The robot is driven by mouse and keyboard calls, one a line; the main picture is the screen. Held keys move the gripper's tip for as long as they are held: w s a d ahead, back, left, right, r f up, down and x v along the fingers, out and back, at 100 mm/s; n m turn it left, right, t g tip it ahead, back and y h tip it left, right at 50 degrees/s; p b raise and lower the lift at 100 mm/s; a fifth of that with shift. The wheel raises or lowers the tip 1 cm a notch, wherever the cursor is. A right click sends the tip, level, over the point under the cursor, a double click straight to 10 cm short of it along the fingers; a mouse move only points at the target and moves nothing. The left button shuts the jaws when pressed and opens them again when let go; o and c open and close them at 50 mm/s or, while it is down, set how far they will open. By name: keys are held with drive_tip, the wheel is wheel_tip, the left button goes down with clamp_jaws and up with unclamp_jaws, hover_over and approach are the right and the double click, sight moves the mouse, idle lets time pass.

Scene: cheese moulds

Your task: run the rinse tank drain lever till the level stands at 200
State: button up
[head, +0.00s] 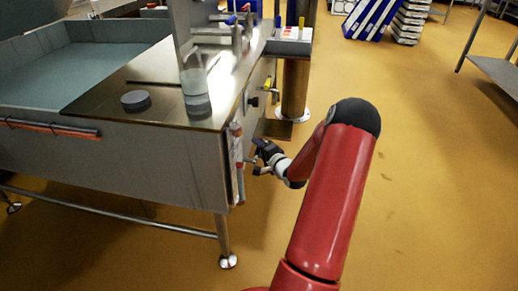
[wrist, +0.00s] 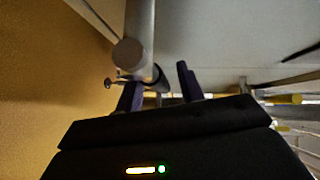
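A narrow upright gauge tube (head: 238,160) with reddish marks is fixed at the near right corner of the steel tank stand. Its level and numbers are too small to read. My gripper (head: 264,157) is just right of the gauge, low beside the stand's side, next to a small metal fitting (head: 262,171); I cannot tell if this is the drain lever. In the wrist view my gripper's two dark blue fingers (wrist: 160,92) are apart.
The worktop carries a grey disc (head: 136,101) and a clear cylinder with a grey base (head: 197,103). A yellow-handled fitting (head: 267,84) is farther along the stand's side. A blue-walled basin (head: 70,70) is at left.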

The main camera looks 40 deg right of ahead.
clamp_jaws()
drive_tip(key=shift+t+b, duration=0.3)
drive_tip(key=shift+b, duration=0.45)
drive_tip(key=r+n+t+b, duration=0.1)
drive_tip(key=b, duration=0.2)
drive_tip(key=shift+s+n+h, duration=0.1)
drive_tip(key=shift+n+h, duration=0.2)
drive_tip(key=shift+n, duration=0.1)
drive_tip(key=r+n+t+b, duration=0.1)
drive_tip(key=b, duration=0.1)
drive_tip(key=n+t+b, duration=0.1)
drive_tip(key=b, duration=0.1)
drive_tip(key=shift+s+a+r, duration=0.2)
drive_tip(key=shift+a+r, duration=0.1)
drive_tip(key=shift+r, duration=0.05)
drive_tip(key=shift+a+r+n+t+b, duration=0.1)
drive_tip(key=shift+r+n+t+b, duration=0.3)
drive_tip(key=shift+n+b, duration=0.1)
unclamp_jaws()
